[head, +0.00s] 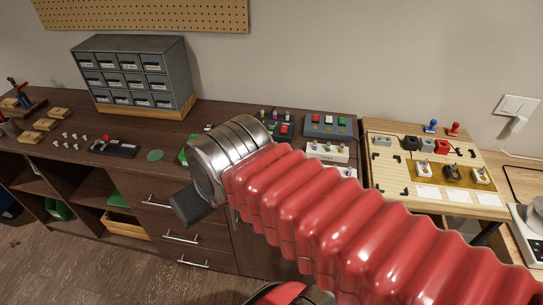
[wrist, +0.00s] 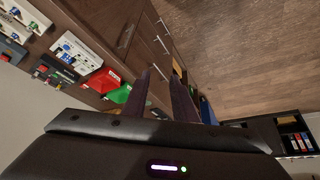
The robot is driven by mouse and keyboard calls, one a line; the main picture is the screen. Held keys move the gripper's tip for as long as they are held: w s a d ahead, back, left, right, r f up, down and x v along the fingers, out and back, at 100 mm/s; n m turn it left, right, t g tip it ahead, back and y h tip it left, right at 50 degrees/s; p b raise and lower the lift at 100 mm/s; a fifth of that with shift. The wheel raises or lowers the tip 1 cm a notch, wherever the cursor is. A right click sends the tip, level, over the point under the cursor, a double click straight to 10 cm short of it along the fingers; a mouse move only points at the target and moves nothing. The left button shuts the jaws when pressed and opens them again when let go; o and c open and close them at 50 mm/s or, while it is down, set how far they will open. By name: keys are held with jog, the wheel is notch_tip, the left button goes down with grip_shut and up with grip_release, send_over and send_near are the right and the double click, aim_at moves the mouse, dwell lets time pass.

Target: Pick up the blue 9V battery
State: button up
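I cannot make out a blue 9V battery in either view; my arm hides part of the workbench. My gripper (head: 188,206) is in front of the dark workbench (head: 185,118), over the drawer side. In the wrist view its two dark fingers (wrist: 162,100) stand apart with nothing visible between them. A green block (wrist: 119,94) and a red block (wrist: 100,81) lie on the bench left of the fingers. In the head view only a bit of the green block (head: 183,157) shows beside my gripper.
A grey drawer cabinet (head: 133,72) stands at the back left. Effect pedals (head: 328,124) sit at the back right, beside a light board (head: 378,186) of switches and small parts. A black pedal (head: 114,149) and loose knobs lie left. Floor (head: 60,265) is clear below.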

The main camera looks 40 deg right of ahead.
jog(key=w+d+r+n+g+y, duration=0.1)
jog(key=w+d+n, duration=0.1)
jog(key=w+d, duration=0.5)
jog(key=w+d+n+g, duration=0.15)
jog(key=w+d, duration=0.25)
jog(key=d, duration=0.6)
jog(key=d+f+n+y, duration=0.1)
jog(key=d+f+n, duration=0.1)
jog(key=d, duration=0.7)
jog(key=d+f+n, duration=0.2)
jog(key=d+f, duration=0.1)
jog(key=d, duration=0.7)
jog(key=shift+w+y, duration=0.15)
jog(key=shift+y, duration=0.25)
jog(key=shift+x, duration=4.25)
jog(key=shift+w, duration=0.2)
